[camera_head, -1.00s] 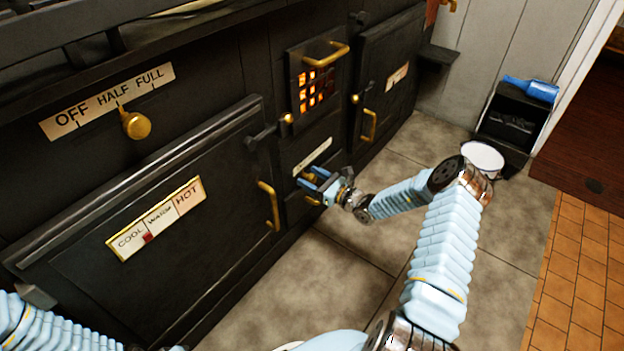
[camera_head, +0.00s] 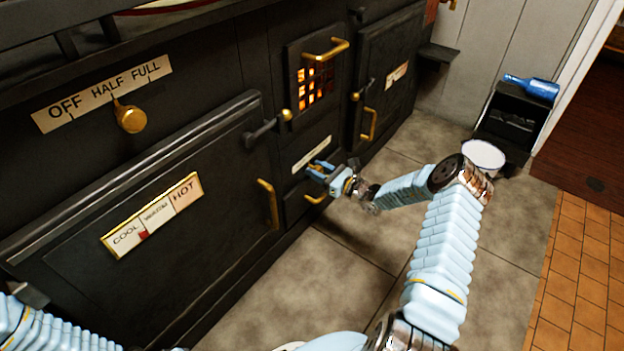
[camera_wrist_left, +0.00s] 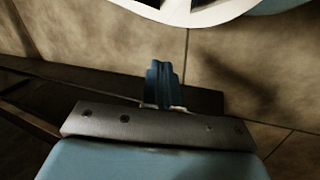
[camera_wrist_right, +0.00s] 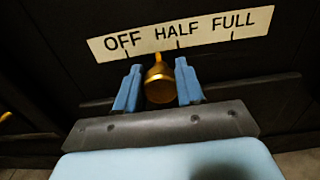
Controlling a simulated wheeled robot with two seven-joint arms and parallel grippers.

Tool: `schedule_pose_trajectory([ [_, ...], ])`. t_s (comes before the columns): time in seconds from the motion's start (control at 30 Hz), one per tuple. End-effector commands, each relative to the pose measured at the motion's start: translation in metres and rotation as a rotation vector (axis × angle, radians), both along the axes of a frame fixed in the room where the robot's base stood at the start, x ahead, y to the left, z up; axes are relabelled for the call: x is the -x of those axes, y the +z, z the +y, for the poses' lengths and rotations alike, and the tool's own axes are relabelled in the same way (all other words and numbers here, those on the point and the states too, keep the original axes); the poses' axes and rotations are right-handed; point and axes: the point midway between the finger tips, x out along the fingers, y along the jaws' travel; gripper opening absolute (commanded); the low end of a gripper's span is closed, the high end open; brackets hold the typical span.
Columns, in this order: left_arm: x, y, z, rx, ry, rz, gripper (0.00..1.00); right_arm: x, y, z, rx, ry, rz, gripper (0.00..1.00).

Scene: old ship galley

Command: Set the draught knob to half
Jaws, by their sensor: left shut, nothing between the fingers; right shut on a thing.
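A brass knob (camera_wrist_right: 159,80) sits between the blue fingers of my right gripper (camera_wrist_right: 158,88) in the right wrist view. A plate marked OFF, HALF, FULL (camera_wrist_right: 180,33) is just above it. The knob's pointer lies between the OFF and HALF marks, a little nearer HALF. In the head view my right gripper (camera_head: 320,170) is shut at the small lower stove door, below a pale plate (camera_head: 311,154); the knob is hidden there. My left gripper (camera_wrist_left: 163,85) is shut and empty in the left wrist view, above the floor.
Another brass knob (camera_head: 129,118) under an OFF, HALF, FULL plate (camera_head: 103,93) is at upper left, pointing near HALF. Brass door handles (camera_head: 269,204) and black latches (camera_head: 262,134) stick out from the stove. Grey floor (camera_head: 320,280) in front is clear.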

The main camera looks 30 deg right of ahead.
Motion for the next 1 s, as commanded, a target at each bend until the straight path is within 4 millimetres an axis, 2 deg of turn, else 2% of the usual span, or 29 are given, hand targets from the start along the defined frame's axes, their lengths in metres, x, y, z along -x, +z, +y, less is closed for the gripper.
schedule_pose_trajectory([
  [0.03, 0.000, -0.010, -0.001, 0.001, 0.000, 0.001, 0.00, -0.004, -0.005, -0.009, 0.005, -0.003, -0.003, 0.00],
  [0.17, 0.000, -0.014, -0.001, 0.004, -0.002, 0.003, 0.00, -0.009, -0.002, -0.022, 0.003, -0.002, -0.001, 0.00],
  [0.47, 0.000, -0.012, -0.002, 0.004, -0.002, 0.003, 0.00, -0.009, 0.000, -0.023, -0.001, -0.001, 0.001, 0.00],
  [0.5, 0.000, -0.012, -0.002, 0.004, -0.002, 0.003, 0.00, -0.009, 0.000, -0.023, 0.000, 0.000, 0.001, 0.44],
  [0.6, 0.000, -0.012, -0.002, 0.004, -0.002, 0.003, 0.00, -0.009, 0.000, -0.023, 0.000, 0.000, 0.000, 0.59],
  [0.63, 0.000, -0.012, -0.002, 0.004, -0.002, 0.003, 0.00, -0.009, 0.000, -0.023, 0.000, 0.000, 0.000, 0.62],
  [0.9, 0.000, -0.012, -0.001, 0.004, -0.002, 0.003, 0.00, -0.009, 0.000, -0.023, 0.000, 0.000, 0.000, 0.62],
  [1.0, 0.001, -0.011, -0.001, 0.004, -0.002, 0.003, 0.00, -0.003, 0.001, -0.026, 0.000, -0.001, 0.001, 0.62],
])
